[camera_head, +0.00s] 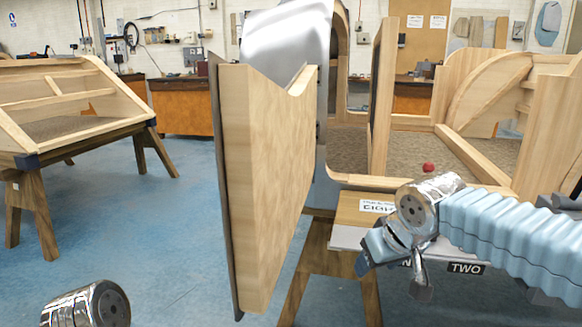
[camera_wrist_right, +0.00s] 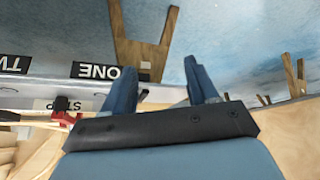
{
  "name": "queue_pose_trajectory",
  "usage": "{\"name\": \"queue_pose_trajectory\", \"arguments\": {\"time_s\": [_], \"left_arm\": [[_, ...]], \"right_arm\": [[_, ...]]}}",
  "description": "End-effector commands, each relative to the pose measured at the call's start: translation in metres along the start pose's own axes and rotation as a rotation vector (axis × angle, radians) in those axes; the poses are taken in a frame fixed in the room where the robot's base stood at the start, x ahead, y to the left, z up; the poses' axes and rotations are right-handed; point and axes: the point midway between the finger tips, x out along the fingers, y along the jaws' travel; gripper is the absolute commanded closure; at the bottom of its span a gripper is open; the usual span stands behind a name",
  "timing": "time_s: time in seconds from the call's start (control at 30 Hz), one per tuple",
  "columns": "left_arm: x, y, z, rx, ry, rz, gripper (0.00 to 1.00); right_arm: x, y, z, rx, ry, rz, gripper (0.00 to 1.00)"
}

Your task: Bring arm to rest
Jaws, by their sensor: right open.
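My right arm comes in from the right in a pale blue ribbed sleeve with a chrome wrist. My right gripper (camera_head: 392,272) hangs below that wrist, in front of the labelled board. In the right wrist view, its two blue fingers (camera_wrist_right: 160,82) stand apart with nothing between them. Of my left arm, only a chrome joint shows at the bottom left of the head view; its gripper is out of view.
A wooden door (camera_head: 265,180) stands open at centre, left of my right gripper. A "TWO" label (camera_head: 466,268) is close by. Another frame (camera_head: 60,85) stands left; blue floor (camera_head: 170,230) lies clear between.

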Motion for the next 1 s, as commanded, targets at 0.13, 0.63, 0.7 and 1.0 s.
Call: {"name": "queue_pose_trajectory", "arguments": {"time_s": [0.13, 0.63, 0.7, 1.0], "left_arm": [[-0.004, 0.003, 0.001, 0.002, -0.002, 0.002, 0.57], [-0.014, 0.011, 0.003, 0.007, -0.008, 0.007, 0.57], [-0.015, 0.011, 0.003, 0.007, -0.009, 0.008, 0.57], [-0.014, 0.011, 0.003, 0.008, -0.009, 0.008, 0.57]], "right_arm": [[0.127, -0.027, 0.04, 0.038, -0.115, -0.155, 0.42], [0.331, -0.101, 0.332, 0.468, -0.4, -0.297, 0.42], [0.332, -0.103, 0.354, 0.493, -0.416, -0.28, 0.42], [0.333, -0.104, 0.372, 0.514, -0.427, -0.26, 0.42]]}}
